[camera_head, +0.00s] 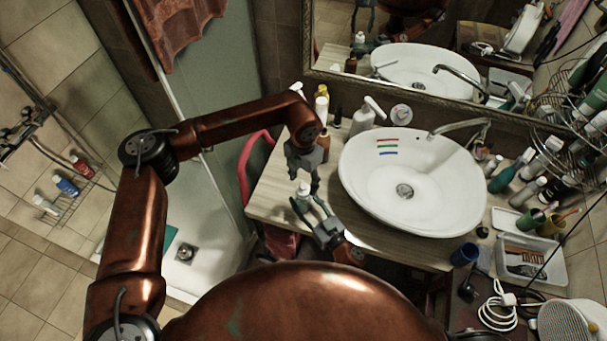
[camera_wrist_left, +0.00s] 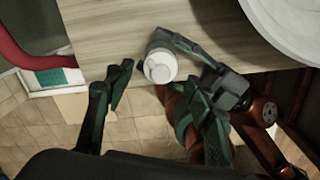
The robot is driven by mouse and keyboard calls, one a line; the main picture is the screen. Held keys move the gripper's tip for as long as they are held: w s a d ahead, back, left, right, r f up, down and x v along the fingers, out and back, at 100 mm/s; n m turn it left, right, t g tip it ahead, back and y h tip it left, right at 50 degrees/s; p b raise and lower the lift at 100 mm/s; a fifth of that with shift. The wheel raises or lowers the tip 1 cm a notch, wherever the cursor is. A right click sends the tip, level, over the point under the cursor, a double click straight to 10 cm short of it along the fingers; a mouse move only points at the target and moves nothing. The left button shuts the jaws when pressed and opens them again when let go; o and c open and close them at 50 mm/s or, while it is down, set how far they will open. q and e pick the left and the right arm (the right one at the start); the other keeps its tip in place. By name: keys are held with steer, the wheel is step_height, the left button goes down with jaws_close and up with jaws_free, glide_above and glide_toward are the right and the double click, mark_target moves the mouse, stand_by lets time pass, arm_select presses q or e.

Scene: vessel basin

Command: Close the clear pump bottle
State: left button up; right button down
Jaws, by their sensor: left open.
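A small bottle with a white round top (camera_head: 303,190) stands upright near the front left edge of the counter. The wrist view shows its white top (camera_wrist_left: 160,66) from above; its body is mostly hidden, so I cannot tell whether it is clear or how firmly the top sits. My left gripper (camera_head: 303,182) points down just above the bottle, open and empty. In the wrist view its fingers (camera_wrist_left: 163,95) are spread to either side of the top. My right gripper (camera_head: 308,208) reaches in from the front right, its fingers around the bottle's body, seemingly shut on it.
The white basin (camera_head: 365,200) is to the right, with a faucet (camera_head: 460,128). A white pump bottle (camera_head: 366,118) and other bottles stand behind. Toiletries and a white tray (camera_head: 535,272) crowd the right side. The counter (camera_head: 265,203) left of the small bottle is clear.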

mark_target(303, 186)
arm_select(q)
steer(key=shift+f, duration=2.1)
steer(key=shift+c, duration=0.7)
steer(key=c, duration=1.1)
steer(key=m, duration=0.5)
steer(key=o, duration=1.4)
steer(key=shift+r, duration=0.1)
step_height(303, 186, up, 12)
steer(key=shift+f, duration=0.1)
